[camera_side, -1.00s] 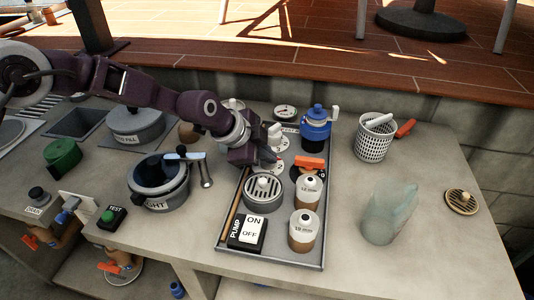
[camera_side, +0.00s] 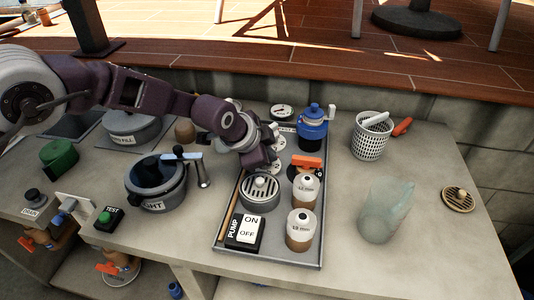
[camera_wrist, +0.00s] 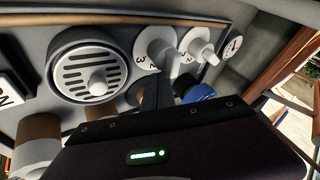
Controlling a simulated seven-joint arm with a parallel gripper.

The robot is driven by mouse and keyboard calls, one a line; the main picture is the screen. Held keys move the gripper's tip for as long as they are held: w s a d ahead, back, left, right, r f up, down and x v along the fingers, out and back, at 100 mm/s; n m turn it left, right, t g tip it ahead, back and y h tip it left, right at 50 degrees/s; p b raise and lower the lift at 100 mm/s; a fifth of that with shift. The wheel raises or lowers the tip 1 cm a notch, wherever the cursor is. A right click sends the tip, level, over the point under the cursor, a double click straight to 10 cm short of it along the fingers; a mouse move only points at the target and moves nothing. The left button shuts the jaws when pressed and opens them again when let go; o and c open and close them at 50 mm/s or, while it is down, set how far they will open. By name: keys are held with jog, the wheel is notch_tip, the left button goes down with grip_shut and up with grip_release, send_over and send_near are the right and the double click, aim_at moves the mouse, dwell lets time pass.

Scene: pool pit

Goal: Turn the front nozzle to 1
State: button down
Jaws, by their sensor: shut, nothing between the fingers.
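The front nozzle is a white round dial with black numbers and a raised grey-white handle. It shows in the wrist view (camera_wrist: 148,45), with a 3 and a 2 readable at its lower left. Its handle slants to the lower right, and I cannot tell which number it marks. In the side view my gripper (camera_side: 268,166) largely hides this dial (camera_side: 277,167). A second white dial (camera_wrist: 195,42) stands behind it, also in the side view (camera_side: 279,143). My gripper (camera_wrist: 157,84) is shut and empty, its fingers close to the front handle; I cannot tell if they touch.
A round grey drain grate (camera_side: 260,193) stands just in front of my gripper. An orange-handled valve (camera_side: 307,161) and two capped bottles (camera_side: 304,190) are to the right. A blue pump (camera_side: 313,129) and a gauge (camera_side: 283,112) stand behind. A PUMP switch (camera_side: 246,232) sits at the tray's front.

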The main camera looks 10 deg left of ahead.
jog(key=n+y, duration=0.1)
jog(key=d+n+y, duration=0.1)
jog(key=n, duration=0.2)
jog(key=shift+w+d+t+y, duration=0.15)
jog(key=shift+w+t+y, duration=0.15)
jog(key=shift+w+y, duration=0.1)
jog(key=shift+w+n, duration=0.15)
jog(key=shift+n, duration=0.15)
jog(key=shift+w+d, duration=0.1)
jog(key=shift+w, duration=0.1)
jog(key=shift+w+d, duration=0.15)
jog(key=shift+w, duration=0.2)
dwell(0.4)
jog(key=shift+s+a, duration=0.15)
jog(key=shift+a, duration=0.75)
jog(key=s+d+r, duration=0.3)
jog(key=s+r, duration=0.2)
jog(key=r, duration=0.3)
jog(key=shift+s+d, duration=0.25)
jog(key=shift+r, duration=0.1)
